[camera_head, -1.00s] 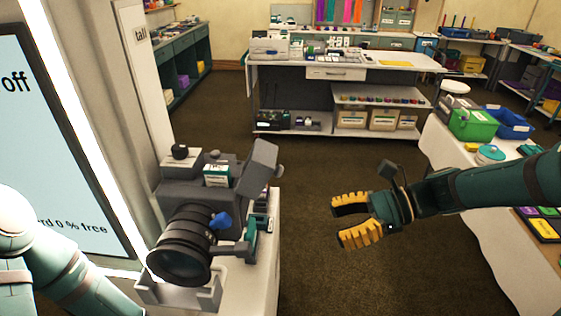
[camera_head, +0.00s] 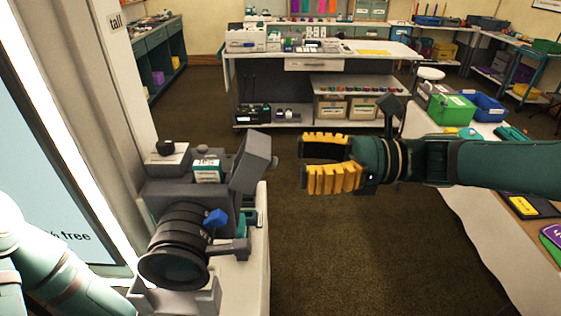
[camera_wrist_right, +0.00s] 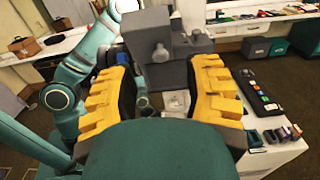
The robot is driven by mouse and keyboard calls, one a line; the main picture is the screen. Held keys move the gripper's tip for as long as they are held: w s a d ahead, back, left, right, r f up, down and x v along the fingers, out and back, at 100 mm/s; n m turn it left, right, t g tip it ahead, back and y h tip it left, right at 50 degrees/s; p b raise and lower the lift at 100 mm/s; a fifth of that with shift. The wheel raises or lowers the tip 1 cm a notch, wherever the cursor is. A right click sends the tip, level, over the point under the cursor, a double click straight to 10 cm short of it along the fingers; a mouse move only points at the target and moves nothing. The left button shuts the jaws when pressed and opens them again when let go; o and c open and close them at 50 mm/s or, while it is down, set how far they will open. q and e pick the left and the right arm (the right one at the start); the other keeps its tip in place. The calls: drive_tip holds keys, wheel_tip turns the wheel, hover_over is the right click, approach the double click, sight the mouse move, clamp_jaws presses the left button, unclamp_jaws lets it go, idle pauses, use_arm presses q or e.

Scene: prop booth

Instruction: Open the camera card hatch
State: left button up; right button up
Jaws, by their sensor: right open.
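The grey camera (camera_head: 195,205) with a big black lens (camera_head: 175,248) stands on a white stand at the left, in the head view. A grey flap-like part (camera_head: 252,163) tilts up at its right side. My right gripper (camera_head: 305,163) is open and empty, to the right of the camera and apart from it. In the right wrist view the camera (camera_wrist_right: 160,50) shows beyond and between the open yellow fingers. I cannot make out the card hatch for certain. My left arm shows at the lower left of the head view; its gripper is out of view.
A white table (camera_head: 470,225) with cases and bins runs along the right. A workbench (camera_head: 320,65) stands at the back. A dark strip with buttons (camera_wrist_right: 262,98) and small items lie beside the camera. Brown floor is clear between camera and right table.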

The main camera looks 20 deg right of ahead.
sight(257, 164)
drive_tip(key=shift+x, duration=2.1)
clamp_jaws()
